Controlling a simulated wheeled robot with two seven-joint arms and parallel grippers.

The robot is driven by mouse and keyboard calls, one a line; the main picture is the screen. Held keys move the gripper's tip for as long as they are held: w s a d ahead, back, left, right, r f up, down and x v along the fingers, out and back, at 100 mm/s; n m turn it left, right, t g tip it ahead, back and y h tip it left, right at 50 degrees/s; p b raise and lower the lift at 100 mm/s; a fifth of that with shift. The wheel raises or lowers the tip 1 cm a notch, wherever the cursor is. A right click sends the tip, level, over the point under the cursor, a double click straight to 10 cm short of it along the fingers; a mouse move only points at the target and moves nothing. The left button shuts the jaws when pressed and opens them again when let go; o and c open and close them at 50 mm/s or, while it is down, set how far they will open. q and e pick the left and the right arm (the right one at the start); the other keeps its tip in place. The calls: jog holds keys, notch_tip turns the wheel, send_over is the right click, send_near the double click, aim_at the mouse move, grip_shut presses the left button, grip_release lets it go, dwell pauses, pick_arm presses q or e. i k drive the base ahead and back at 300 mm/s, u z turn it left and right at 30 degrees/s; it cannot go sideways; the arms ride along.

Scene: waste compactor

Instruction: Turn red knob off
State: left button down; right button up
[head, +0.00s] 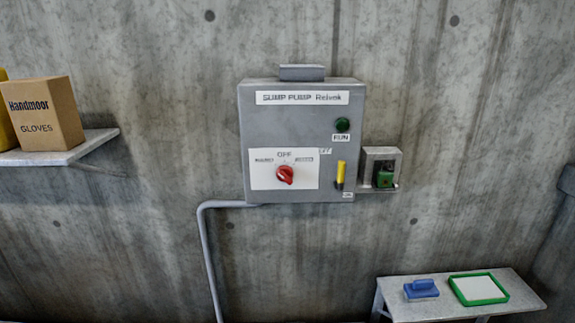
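The red knob (285,174) sits on a white label plate (262,182) at the lower left of a grey control box (296,115) on the wall. The plate reads OFF above the knob, with smaller words to the left and right that are too blurred to read. The knob looks turned to one side, but its exact pointing direction is hard to tell. Neither of my grippers is in view.
A green RUN lamp (342,125) and a yellow handle (341,173) are on the box's right side. A small bracket with a green item (384,179) is beside it. A shelf (60,154) holds a gloves box (42,113). A low table (455,308) stands lower right.

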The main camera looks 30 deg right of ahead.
aim_at(285, 174)
jog(key=z, duration=0.55)
jog(key=k, duration=1.25)
jog(key=u, duration=0.3)
jog(key=i, duration=0.7)
jog(key=u, duration=0.45)
jog(key=i, duration=0.75)
jog(key=z, duration=0.3)
